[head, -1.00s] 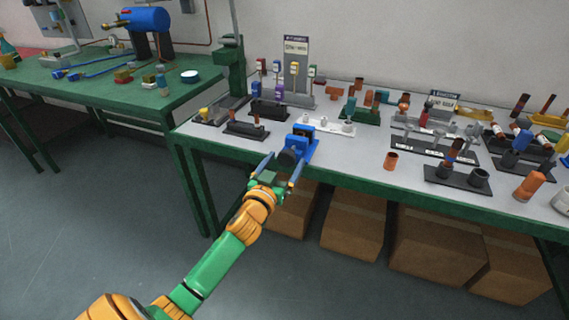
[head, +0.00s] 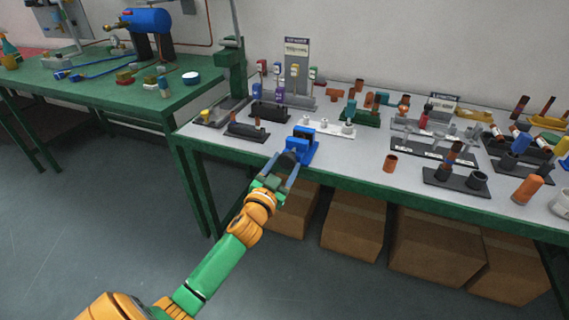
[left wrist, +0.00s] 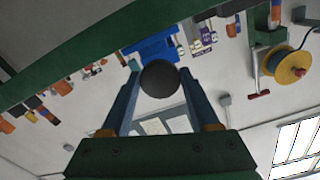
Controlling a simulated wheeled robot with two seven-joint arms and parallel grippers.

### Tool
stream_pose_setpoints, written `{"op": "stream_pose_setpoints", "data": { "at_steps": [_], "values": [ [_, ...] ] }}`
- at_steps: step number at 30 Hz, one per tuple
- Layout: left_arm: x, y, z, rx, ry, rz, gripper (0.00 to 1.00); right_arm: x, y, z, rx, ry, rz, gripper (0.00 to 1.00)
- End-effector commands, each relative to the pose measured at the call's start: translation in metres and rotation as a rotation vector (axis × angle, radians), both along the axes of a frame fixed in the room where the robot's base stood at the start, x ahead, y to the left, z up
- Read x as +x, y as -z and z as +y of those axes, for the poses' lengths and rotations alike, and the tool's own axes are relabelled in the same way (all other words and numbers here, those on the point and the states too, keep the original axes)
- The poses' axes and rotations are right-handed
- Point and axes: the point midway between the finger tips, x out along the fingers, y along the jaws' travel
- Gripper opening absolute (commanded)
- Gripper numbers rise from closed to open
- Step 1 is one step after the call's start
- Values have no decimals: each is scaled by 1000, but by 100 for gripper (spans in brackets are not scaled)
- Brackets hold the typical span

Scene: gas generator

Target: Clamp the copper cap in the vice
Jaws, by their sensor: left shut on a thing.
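The blue vice (head: 304,146) stands at the front edge of the grey table and also shows in the left wrist view (left wrist: 150,48). A round black knob (left wrist: 160,79) is on its near side, facing me. My left gripper (head: 285,163) is shut on this knob, a finger on either side of it. Whether a cap sits between the vice jaws is too small to tell. A short copper-coloured cup (head: 390,162) stands on the table to the right of the vice and may be a copper cap. My right gripper is out of view.
Black holders with small parts (head: 247,131) stand behind and left of the vice. A dark rack with two black sockets (head: 455,178) is to the right. Cardboard boxes (head: 354,225) sit under the table.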

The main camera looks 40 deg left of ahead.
Motion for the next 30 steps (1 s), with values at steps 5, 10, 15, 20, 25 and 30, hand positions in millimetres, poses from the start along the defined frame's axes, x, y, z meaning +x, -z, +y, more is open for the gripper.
{"op": "stream_pose_setpoints", "data": {
  "at_steps": [5,10,15,20,25,30],
  "values": [
    [0,-1,0,149,0,37,6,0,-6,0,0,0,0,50],
    [0,-1,1,277,0,67,6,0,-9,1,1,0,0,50],
    [0,-1,1,380,0,91,6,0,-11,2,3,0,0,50],
    [0,-1,1,446,1,108,6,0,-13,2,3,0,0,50],
    [0,-1,1,489,0,118,6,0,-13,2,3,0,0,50],
    [0,-1,1,505,0,121,6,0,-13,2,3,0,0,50]
  ]
}}
